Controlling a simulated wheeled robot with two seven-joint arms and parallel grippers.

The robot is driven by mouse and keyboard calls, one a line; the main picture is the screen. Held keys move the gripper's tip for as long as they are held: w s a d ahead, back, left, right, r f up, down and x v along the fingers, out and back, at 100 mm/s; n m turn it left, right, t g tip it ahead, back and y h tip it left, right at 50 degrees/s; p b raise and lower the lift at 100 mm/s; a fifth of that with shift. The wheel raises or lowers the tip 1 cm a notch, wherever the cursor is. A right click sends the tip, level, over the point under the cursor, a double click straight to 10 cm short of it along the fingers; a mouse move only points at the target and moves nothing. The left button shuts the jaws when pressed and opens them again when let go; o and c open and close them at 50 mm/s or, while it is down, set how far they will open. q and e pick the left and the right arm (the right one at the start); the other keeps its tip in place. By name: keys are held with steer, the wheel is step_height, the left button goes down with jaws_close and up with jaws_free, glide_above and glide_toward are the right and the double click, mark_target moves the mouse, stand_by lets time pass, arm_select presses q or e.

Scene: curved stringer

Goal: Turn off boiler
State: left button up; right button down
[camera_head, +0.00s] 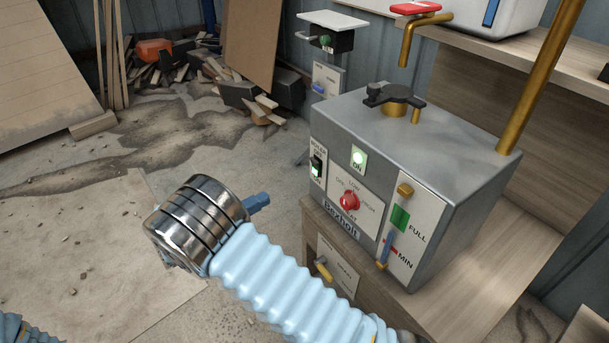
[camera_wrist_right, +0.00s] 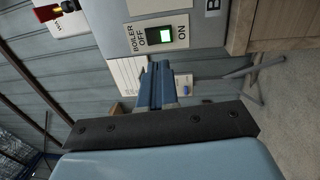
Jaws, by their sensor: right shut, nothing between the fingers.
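The boiler (camera_head: 440,135) is a grey metal box on a wooden stand at the right. Its black rocker switch (camera_head: 317,167) sits on a white plate at the front's left edge, and the green lamp (camera_head: 358,157) marked ON is lit. In the right wrist view the switch (camera_wrist_right: 160,36) lies between the OFF and ON labels, with its lit green part towards ON. My right gripper (camera_head: 257,202) is shut and empty, left of the boiler and apart from it. Its blue fingers (camera_wrist_right: 157,86) point towards the switch plate. My left gripper is out of view.
A red dial (camera_head: 349,201) and a level gauge (camera_head: 398,217) are on the boiler front. A brass pipe (camera_head: 541,75) rises behind it, and a black valve handle (camera_head: 394,96) is on top. Scrap wood (camera_head: 190,65) lies at the back. The floor left of the boiler is mostly clear.

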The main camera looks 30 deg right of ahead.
mark_target(315, 165)
steer(key=shift+w+a+r, duration=0.1)
steer(key=shift+a+r, duration=0.2)
steer(key=shift+r, duration=0.25)
steer(key=shift+d, duration=0.1)
steer(key=d, duration=0.4)
steer(key=d+r+p, duration=0.1)
steer(key=d, duration=0.4)
steer(key=w+d, duration=0.1)
steer(key=d, duration=0.3)
steer(key=shift+d+r, duration=0.3)
steer(key=shift+d, duration=0.1)
